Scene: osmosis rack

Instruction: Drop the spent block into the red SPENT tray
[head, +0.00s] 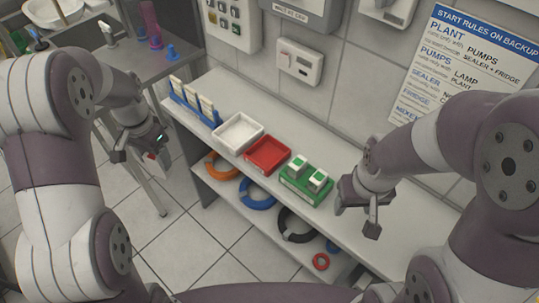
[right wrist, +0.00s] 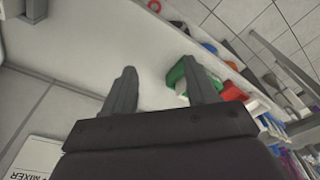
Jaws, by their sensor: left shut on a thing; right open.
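The red SPENT tray (head: 267,155) sits on the bench and looks empty; part of it shows in the right wrist view (right wrist: 234,92). My left gripper (head: 141,149) hangs to the left of the bench, over the floor and well apart from the tray. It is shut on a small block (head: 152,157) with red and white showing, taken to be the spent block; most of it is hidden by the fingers. My right gripper (head: 356,208) is open and empty, just right of the green holder (head: 302,194).
A white tray (head: 238,133) stands left of the red tray. The green holder carries green-and-white blocks. A blue rack (head: 193,117) with white pieces stands at the bench's left end. Coloured rings lie on the lower shelf. A sink counter (head: 160,68) is at upper left.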

